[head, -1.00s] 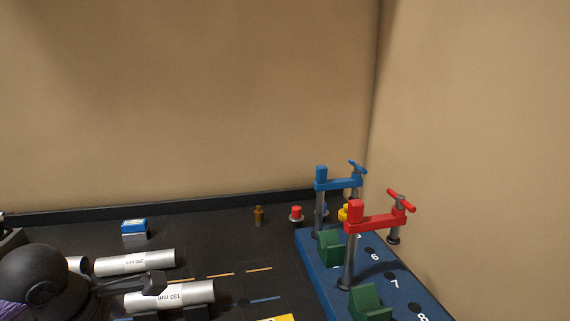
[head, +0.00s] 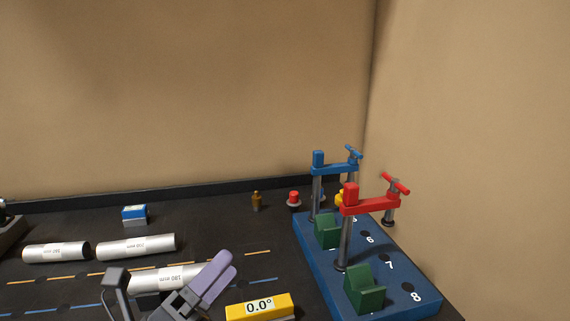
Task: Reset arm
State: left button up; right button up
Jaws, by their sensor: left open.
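My left gripper (head: 165,287) shows at the bottom of the head view, left of centre. Its fingers are apart, one dark grey and one with purple-grey pads, and nothing is between them. It is in front of a silver tube marked 180 mm (head: 160,278) and hides part of it. I cannot tell whether it touches the tube. My right gripper is not in view.
Two more silver tubes lie behind, one at the left (head: 57,251) and one near the middle (head: 136,247). A yellow angle display (head: 260,306) reads 0.0°. A blue base (head: 400,276) at the right carries a red clamp (head: 370,207), a blue clamp (head: 335,169) and green blocks.

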pick_arm(q)
jog(key=s+a+f+n+g+y, duration=0.2)
jog(key=a+f+n+y, duration=0.3)
jog(key=f+n+y, duration=0.5)
jog(key=s+a+f+n+g+y, duration=0.2)
jog(key=a+f+n+y, duration=0.4)
jog(key=n, duration=0.9)
jog(key=s+d+f+n+g+h, duration=0.1)
jog(key=s+d+f+n+g, duration=0.3)
jog(key=s+f+g, duration=0.9)
jog(key=s+f+t, duration=0.1)
jog(key=s+f, duration=0.2)
jog(key=f, duration=0.5)
jog(key=s+f, duration=0.2)
jog(key=f, duration=0.6)
jog(key=s+a+f, duration=0.4)
jog(key=s+f, duration=0.6)
jog(key=s, duration=0.3)
jog(key=shift+s+g, duration=0.4)
